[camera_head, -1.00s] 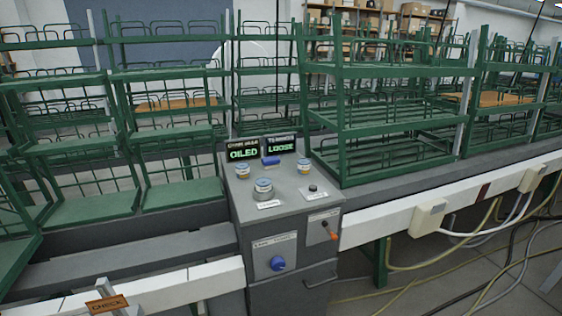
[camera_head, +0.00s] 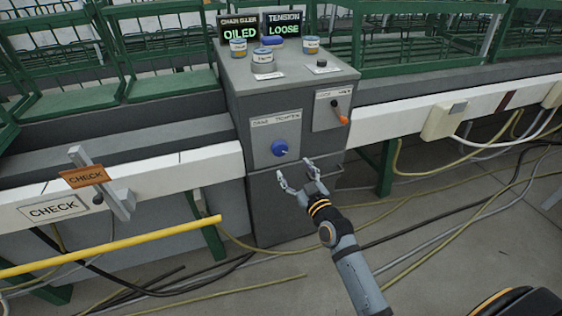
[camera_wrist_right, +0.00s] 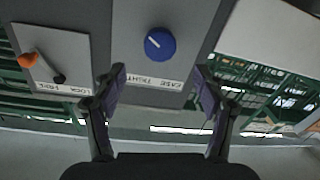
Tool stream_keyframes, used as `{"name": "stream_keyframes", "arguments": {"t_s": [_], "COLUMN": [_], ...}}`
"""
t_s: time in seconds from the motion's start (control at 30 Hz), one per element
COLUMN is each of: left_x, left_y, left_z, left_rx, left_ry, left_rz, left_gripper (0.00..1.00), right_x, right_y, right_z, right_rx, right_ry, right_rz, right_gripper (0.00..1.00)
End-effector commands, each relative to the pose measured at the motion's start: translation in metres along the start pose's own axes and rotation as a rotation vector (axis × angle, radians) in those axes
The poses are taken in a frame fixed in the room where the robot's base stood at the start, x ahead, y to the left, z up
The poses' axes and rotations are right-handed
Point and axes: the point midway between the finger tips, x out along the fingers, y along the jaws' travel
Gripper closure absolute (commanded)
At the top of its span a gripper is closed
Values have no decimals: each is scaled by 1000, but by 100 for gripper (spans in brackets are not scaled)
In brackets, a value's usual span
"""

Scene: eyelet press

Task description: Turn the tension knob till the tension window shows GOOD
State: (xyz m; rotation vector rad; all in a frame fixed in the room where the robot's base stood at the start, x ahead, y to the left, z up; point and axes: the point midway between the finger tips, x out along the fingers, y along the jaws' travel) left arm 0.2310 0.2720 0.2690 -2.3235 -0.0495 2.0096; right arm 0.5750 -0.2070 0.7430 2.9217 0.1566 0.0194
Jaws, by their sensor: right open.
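The tension window (camera_head: 284,25) on top of the grey cabinet reads LOOSE. The tension knob (camera_head: 280,147) is a round blue dial on a pale plate on the cabinet's front. It also shows in the right wrist view (camera_wrist_right: 160,44), with a white pointer line on its face and an EASE / TIGHTEN label beside it. My right gripper (camera_head: 297,176) is open and empty, just below and in front of the knob. In the wrist view its fingers (camera_wrist_right: 161,80) are spread, with the knob ahead between them and not touched. My left gripper is not in view.
An orange-tipped lever (camera_head: 341,114) sits on a plate right of the knob. A chain oiler window (camera_head: 239,32) reads OILED. Several small tins and a black button stand on the cabinet top. A yellow bar (camera_head: 110,247) crosses the left. Cables lie on the floor.

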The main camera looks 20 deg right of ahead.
Motion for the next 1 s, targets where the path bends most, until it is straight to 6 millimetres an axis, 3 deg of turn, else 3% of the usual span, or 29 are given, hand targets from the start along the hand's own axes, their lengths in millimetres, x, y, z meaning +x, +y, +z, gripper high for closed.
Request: {"name": "stream_keyframes", "arguments": {"t_s": [0.17,0.6,0.77,1.0], "left_x": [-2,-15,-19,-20], "left_y": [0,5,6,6], "left_z": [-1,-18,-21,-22], "left_rx": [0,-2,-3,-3], "left_ry": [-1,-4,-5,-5], "left_rz": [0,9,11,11], "left_gripper": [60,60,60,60], "right_x": [8,92,104,105], "right_y": [1,0,0,0], "right_z": [-2,0,0,-1], "right_rx": [1,1,0,0], "right_ry": [2,0,-2,-2], "right_rz": [1,1,0,0], "right_gripper": [28,28,28,28]}}
